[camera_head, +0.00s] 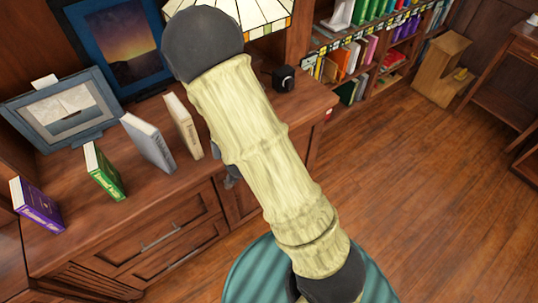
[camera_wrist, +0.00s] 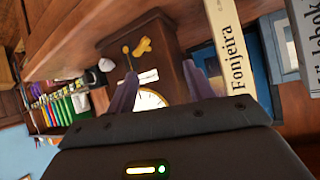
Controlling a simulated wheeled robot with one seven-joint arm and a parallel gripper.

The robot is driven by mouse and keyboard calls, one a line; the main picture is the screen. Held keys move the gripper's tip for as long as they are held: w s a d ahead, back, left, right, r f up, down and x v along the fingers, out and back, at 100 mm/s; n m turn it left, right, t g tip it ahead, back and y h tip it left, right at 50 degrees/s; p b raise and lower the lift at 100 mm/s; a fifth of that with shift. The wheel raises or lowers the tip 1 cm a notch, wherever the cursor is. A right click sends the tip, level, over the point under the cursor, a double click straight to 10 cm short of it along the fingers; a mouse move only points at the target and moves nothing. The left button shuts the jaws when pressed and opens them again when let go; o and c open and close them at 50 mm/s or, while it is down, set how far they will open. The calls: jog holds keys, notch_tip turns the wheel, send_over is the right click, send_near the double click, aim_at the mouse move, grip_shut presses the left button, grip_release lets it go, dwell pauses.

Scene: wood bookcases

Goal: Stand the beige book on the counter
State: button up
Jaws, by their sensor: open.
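The beige book (camera_head: 184,126) stands upright on the wooden counter (camera_head: 130,215), at the right end of a spaced row of books. In the wrist view the beige book (camera_wrist: 232,50), with "Fonjeira" on its spine, lies just right of the right finger, outside the jaws. My gripper (camera_wrist: 160,72) is open, with nothing held between its fingers. A clock face and a dark brown case show beyond the fingers. In the head view my arm hides most of the gripper and part of the counter.
A grey-white book (camera_head: 148,142) stands close left of the beige one; a green book (camera_head: 104,171) and a purple book (camera_head: 37,205) stand farther left. Picture frames (camera_head: 62,108) and a lamp (camera_head: 262,14) are behind. Open floor (camera_head: 410,190) lies to the right.

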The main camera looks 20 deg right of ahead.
jog(key=s+d+r+g, duration=0.3)
jog(key=s+r+g, duration=0.1)
jog(key=s, duration=0.4)
jog(key=s+d+r+n+g, duration=0.1)
jog(key=s+d+r+g, duration=0.2)
jog(key=s, duration=0.6)
notch_tip(320, 180, up, 2)
jog(key=shift+d+r+g, duration=0.1)
jog(key=shift+d+g, duration=0.25)
jog(key=shift+g, duration=0.55)
jog(key=shift+w, duration=0.15)
